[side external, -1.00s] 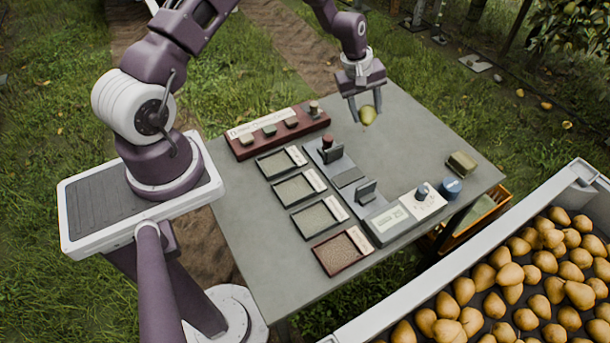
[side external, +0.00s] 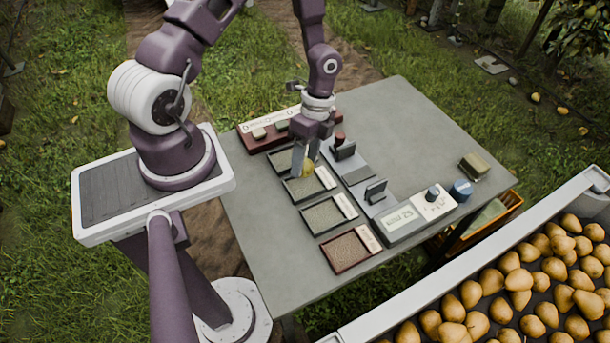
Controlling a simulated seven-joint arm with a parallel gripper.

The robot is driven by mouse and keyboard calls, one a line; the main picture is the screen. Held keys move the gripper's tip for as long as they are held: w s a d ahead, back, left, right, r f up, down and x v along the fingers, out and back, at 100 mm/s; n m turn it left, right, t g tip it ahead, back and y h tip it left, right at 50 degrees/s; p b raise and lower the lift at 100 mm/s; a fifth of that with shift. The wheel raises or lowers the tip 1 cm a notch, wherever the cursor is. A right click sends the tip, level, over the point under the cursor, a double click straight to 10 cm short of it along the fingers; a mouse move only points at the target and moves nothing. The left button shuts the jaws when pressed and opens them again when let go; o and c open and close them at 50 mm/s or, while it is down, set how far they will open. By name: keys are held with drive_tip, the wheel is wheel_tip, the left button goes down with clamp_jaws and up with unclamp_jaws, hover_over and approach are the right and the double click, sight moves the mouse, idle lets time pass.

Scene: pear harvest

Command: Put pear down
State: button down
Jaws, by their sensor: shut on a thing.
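The yellow-green pear (side external: 308,169) is between the fingers of my gripper (side external: 305,168), which is shut on it and points down. The pear is low over the upper part of the second tray (side external: 299,199) in a row of shallow trays on the grey table. The fingers partly hide the pear and the first tray (side external: 276,162). I cannot tell whether the pear touches the tray.
A third tray (side external: 329,216) and a red-rimmed tray (side external: 347,252) continue the row. A grey device with upright plates (side external: 375,190) stands right of them. A red block panel (side external: 258,142) lies behind. The table's right side (side external: 420,130) is mostly clear. A pear bin (side external: 400,318) is at lower right.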

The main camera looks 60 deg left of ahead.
wheel_tip(320, 180, down, 5)
drive_tip(key=shift+r, duration=0.2)
drive_tip(key=shift+f, duration=0.15)
drive_tip(key=c, duration=1)
unclamp_jaws()
drive_tip(key=shift+w, duration=0.1)
drive_tip(key=v, duration=1.3)
wheel_tip(320, 180, up, 21)
drive_tip(key=n+t+y, duration=0.3)
drive_tip(key=n+t, duration=0.2)
drive_tip(key=n, duration=0.3)
hover_over(306, 173)
drive_tip(key=s, duration=0.2)
drive_tip(key=s+d+r+n+t+h, duration=0.1)
drive_tip(key=s+d+r+n+t, duration=0.2)
drive_tip(key=s, duration=0.4)
wheel_tip(306, 173, up, 2)
drive_tip(key=shift+s+d+r+n+h, duration=0.1)
drive_tip(key=shift+s+d+n+h, duration=0.2)
drive_tip(key=shift+d+n, duration=0.55)
